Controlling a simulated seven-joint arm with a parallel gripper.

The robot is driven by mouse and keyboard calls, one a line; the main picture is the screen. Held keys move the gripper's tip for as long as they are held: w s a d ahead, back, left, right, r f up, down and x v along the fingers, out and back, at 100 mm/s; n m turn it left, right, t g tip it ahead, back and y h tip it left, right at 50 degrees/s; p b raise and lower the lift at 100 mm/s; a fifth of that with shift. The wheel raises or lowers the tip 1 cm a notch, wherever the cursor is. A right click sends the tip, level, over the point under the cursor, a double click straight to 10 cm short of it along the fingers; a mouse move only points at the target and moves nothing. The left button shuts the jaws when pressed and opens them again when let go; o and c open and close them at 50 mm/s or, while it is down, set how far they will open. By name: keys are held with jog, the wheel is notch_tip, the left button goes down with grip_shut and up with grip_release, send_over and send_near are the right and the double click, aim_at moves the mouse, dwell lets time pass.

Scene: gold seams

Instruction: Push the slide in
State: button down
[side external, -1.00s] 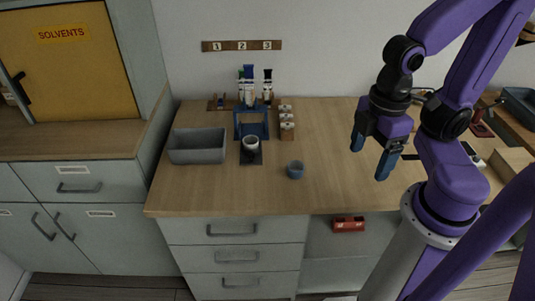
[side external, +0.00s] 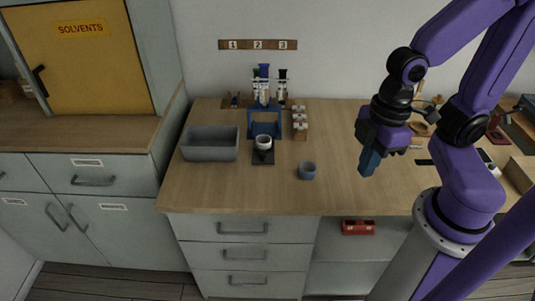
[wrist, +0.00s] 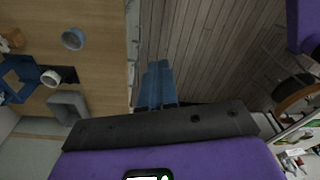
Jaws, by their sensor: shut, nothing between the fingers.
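A dark slide plate (side external: 263,158) sticks out from the front of a blue stand (side external: 265,125) on the counter. A white cup (side external: 264,142) with dark contents sits on the slide. In the wrist view the white cup (wrist: 50,78) and the blue stand (wrist: 18,78) show at the left. My gripper (side external: 367,172) is in the air to the right of the stand and slide, well apart from them. Its blue fingers are together and empty, pointing down. In the wrist view my gripper (wrist: 158,70) shows against the floor beyond the counter edge.
A grey bin (side external: 210,152) stands left of the slide. A small blue-grey cup (side external: 307,171) stands at the right front, between the slide and my gripper. White-topped jars (side external: 300,125) stand right of the stand. Bottles (side external: 263,90) rise at the stand.

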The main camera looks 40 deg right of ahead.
aim_at(268, 136)
jog(key=w+f+t, duration=0.2)
jog(key=w+f, duration=0.4)
jog(key=w, duration=0.2)
jog(key=w+f+t, duration=0.2)
jog(key=w+f, duration=0.5)
jog(key=w, duration=0.2)
jog(key=w+d+f+t, duration=0.1)
jog(key=w+f+t, duration=0.1)
jog(key=w+f, duration=0.4)
jog(key=shift+w+f+t+y, duration=0.2)
jog(key=shift+w, duration=0.5)
jog(key=shift+w+f+t+y, duration=0.2)
jog(key=shift+w, duration=0.5)
jog(key=shift+w+d+r, duration=0.1)
jog(key=shift+w+d, duration=0.15)
jog(key=shift+w, duration=0.35)
jog(key=shift+w+d, duration=0.25)
jog(key=shift+w, duration=0.3)
jog(key=shift+w+d, duration=0.25)
jog(key=shift+w, duration=0.45)
jog(key=shift+w+d, duration=0.15)
jog(key=w+d, duration=0.7)
jog(key=shift+w+d, duration=0.35)
jog(key=shift+d, duration=0.1)
